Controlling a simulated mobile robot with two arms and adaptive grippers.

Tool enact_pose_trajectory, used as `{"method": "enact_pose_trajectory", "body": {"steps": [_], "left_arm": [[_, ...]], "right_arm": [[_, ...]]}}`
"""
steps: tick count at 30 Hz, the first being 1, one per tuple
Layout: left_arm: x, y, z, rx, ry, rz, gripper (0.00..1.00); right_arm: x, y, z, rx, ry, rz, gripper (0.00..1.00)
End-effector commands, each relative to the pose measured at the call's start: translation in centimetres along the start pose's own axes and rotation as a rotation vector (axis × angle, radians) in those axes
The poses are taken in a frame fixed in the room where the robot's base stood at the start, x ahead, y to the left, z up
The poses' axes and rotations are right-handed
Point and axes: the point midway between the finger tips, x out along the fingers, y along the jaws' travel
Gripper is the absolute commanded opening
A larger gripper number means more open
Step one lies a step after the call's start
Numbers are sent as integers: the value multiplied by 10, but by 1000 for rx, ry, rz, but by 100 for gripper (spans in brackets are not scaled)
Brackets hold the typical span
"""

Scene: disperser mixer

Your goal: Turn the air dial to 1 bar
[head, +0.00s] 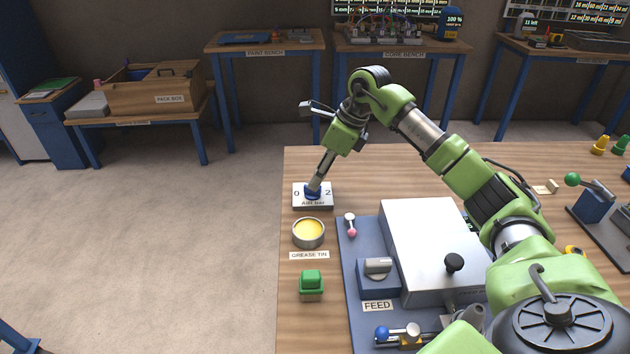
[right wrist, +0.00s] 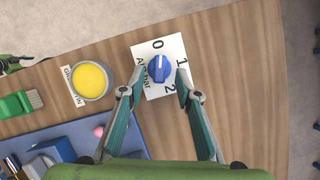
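The air dial (right wrist: 160,68) is a round blue knob with a white pointer mark, on a white plate (right wrist: 143,54) marked 0, 1 and 2. In the right wrist view the mark points toward the 0. In the head view the dial (head: 312,190) is partly hidden by my right gripper (head: 315,185), which reaches down over it. In the right wrist view my right gripper (right wrist: 157,93) is open, one finger on each side of the dial, with no clear contact visible.
A grease tin (head: 308,233) with yellow contents stands close to the plate. A green block-shaped item (head: 311,285) and a blue base (head: 355,290) with a grey FEED switch (head: 378,266) are nearer me. The table's left edge is close to the plate.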

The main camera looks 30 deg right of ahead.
Motion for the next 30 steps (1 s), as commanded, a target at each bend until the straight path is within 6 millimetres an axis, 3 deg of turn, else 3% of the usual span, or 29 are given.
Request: {"method": "enact_pose_trajectory", "body": {"steps": [6, 17, 21, 30], "left_arm": [[-3, 8, -2, 2, 3, 9, 40], [-3, 8, -3, 2, 5, 9, 40], [-3, 7, -3, 1, 5, 8, 40], [-4, 4, -3, 0, 4, 4, 40]], "right_arm": [[26, 0, 0, 0, 1, 2, 31], [31, 0, 0, 0, -1, 0, 31], [31, 0, 0, 0, -1, 0, 0], [30, 0, 0, 11, 0, -4, 0]]}}
